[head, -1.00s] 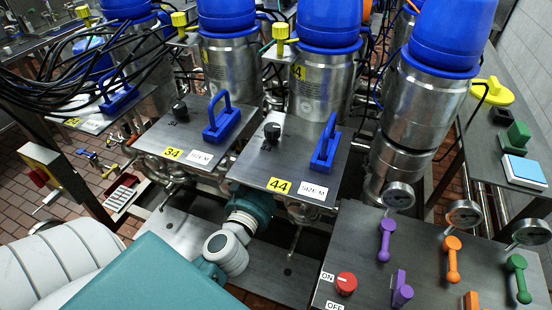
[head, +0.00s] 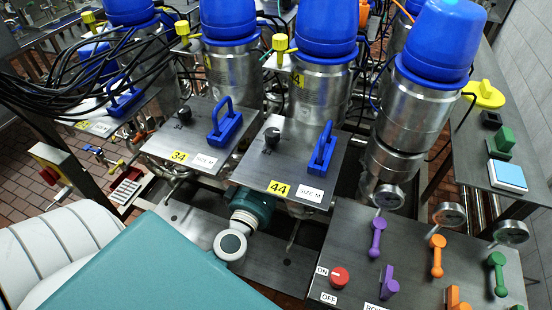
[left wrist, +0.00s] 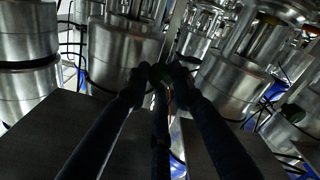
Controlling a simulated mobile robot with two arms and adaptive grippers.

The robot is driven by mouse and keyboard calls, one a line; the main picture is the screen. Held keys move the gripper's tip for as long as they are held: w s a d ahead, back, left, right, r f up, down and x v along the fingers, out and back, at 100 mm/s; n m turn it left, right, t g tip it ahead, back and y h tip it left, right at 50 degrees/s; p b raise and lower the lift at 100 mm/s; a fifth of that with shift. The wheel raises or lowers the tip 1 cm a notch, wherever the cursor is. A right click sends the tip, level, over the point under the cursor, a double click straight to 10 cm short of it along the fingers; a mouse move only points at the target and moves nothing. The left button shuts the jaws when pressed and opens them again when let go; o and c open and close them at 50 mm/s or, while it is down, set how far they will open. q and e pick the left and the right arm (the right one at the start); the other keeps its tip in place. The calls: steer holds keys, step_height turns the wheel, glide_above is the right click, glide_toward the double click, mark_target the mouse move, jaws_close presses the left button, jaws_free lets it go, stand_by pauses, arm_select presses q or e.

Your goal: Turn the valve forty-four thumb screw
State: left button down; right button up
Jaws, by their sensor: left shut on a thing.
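The plate labelled 44 (head: 258,165) is in the middle of the head view, with a black knob (head: 272,137) and a blue handle (head: 323,150) on top. My left arm comes in from the lower left, and its wrist goes in under the front edge of this plate. The plate hides my left gripper in the head view. In the left wrist view the dark fingers of my left gripper (left wrist: 157,77) come together on a small dark part. It is too dark to tell whether this is the thumb screw. My right gripper is out of view.
The plate labelled 34 (head: 165,143) stands just left, with its own knob and blue handle. Steel vessels with blue tops (head: 324,22) rise behind. A panel (head: 345,235) with a red knob, coloured levers and gauges is at the lower right. Black cables hang at the upper left.

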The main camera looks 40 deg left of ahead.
arm_select(q)
steer(key=n, duration=0.5)
steer(key=shift+a+r+n, duration=0.15)
steer(key=shift+r+n, duration=0.05)
steer(key=shift+n, duration=0.1)
stand_by(0.5)
steer(key=c, duration=1.6)
jaws_free()
steer(key=shift+o, duration=0.6)
steer(key=shift+f, duration=0.1)
steer(key=v, duration=1.2)
